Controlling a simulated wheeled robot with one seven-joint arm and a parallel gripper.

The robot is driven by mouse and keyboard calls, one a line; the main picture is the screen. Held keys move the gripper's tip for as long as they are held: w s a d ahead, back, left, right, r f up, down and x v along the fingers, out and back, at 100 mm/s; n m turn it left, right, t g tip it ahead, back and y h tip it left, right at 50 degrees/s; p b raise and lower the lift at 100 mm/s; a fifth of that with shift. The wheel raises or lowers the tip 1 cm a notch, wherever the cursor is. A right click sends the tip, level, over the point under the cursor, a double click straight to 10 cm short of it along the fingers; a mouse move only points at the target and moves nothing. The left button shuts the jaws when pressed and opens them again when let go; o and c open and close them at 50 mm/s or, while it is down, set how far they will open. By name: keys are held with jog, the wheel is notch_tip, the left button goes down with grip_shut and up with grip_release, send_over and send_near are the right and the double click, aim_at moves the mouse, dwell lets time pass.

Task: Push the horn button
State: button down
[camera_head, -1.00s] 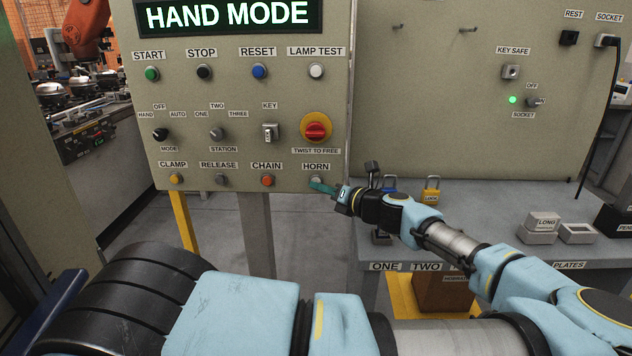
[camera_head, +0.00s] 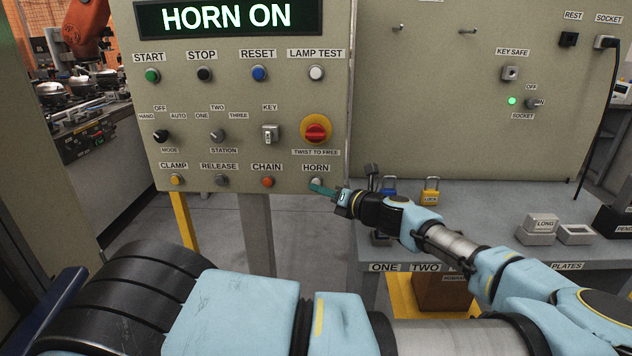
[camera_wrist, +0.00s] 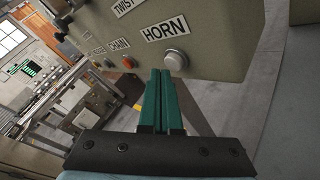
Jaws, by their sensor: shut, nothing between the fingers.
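The horn button (camera_head: 316,182) is a pale round button under the HORN label at the lower right of the control panel (camera_head: 240,95). In the wrist view the horn button (camera_wrist: 176,61) shows just beyond the tips of my closed green fingers (camera_wrist: 162,72). The tips look to be at or against the button; exact contact is hard to tell.
The orange chain button (camera_head: 267,182) is left of the horn button. The red twist-to-free knob (camera_head: 316,131) is above it. A grey bench (camera_head: 480,215) with padlocks (camera_head: 430,192) and small grey boxes (camera_head: 540,228) stands to the right, under my arm.

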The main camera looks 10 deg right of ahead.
jog(key=shift+s+a, duration=0.1)
jog(key=shift+s, duration=0.3)
jog(key=shift+s, duration=0.15)
jog(key=s+p, duration=0.1)
jog(key=s, duration=0.1)
jog(key=s+a+p, duration=0.1)
jog(key=s+p, duration=0.1)
jog(key=s, duration=0.1)
jog(key=shift+s, duration=0.3)
jog(key=shift+a, duration=0.15)
dwell(0.4)
